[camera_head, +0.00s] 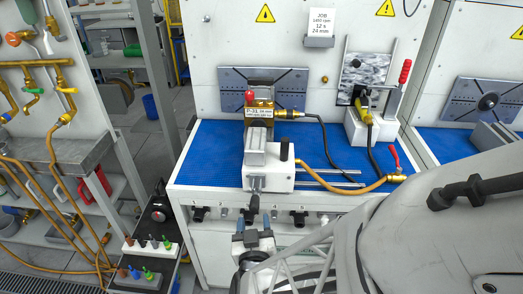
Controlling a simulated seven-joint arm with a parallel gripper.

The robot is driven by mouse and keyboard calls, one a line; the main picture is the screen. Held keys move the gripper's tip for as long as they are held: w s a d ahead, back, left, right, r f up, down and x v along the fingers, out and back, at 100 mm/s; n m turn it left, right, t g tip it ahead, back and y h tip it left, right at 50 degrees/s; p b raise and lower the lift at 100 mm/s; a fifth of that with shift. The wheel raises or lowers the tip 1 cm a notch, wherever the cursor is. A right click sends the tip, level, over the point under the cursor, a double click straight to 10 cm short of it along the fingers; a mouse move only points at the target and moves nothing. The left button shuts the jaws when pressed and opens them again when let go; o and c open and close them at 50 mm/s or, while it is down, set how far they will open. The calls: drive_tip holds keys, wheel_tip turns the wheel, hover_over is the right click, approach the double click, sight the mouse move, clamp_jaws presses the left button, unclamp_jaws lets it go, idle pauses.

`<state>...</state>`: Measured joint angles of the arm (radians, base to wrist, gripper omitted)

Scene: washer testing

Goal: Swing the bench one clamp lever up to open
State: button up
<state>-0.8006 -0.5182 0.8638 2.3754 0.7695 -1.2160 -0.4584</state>
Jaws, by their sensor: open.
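On bench one, a white clamp block (267,178) stands at the front of the blue mat. A lever (254,203) with a dark grip hangs from its front face, pointing down toward me; it looks like the clamp lever. My gripper (252,222) is just in front of the bench edge, open, with its two blue-tipped fingers apart. The dark grip's lower end lies just above the gap between them in the picture; I cannot tell whether they touch. A brass pump part (260,112) with a tag stands behind the block.
A red-handled toggle lever (405,72) stands upright at the right fixture. A hose (320,178) runs right to a red-handled valve (393,157). Black knobs (299,218) line the bench front. A tray (148,250) of coloured pegs stands at left.

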sight(255, 195)
drive_tip(key=shift+s+f, duration=0.2)
drive_tip(key=shift+s, duration=0.1)
drive_tip(key=shift+w, duration=0.2)
drive_tip(key=shift+w+a, duration=0.2)
drive_tip(key=shift+w, duration=3.5)
drive_tip(key=shift+c, duration=0.2)
clamp_jaws()
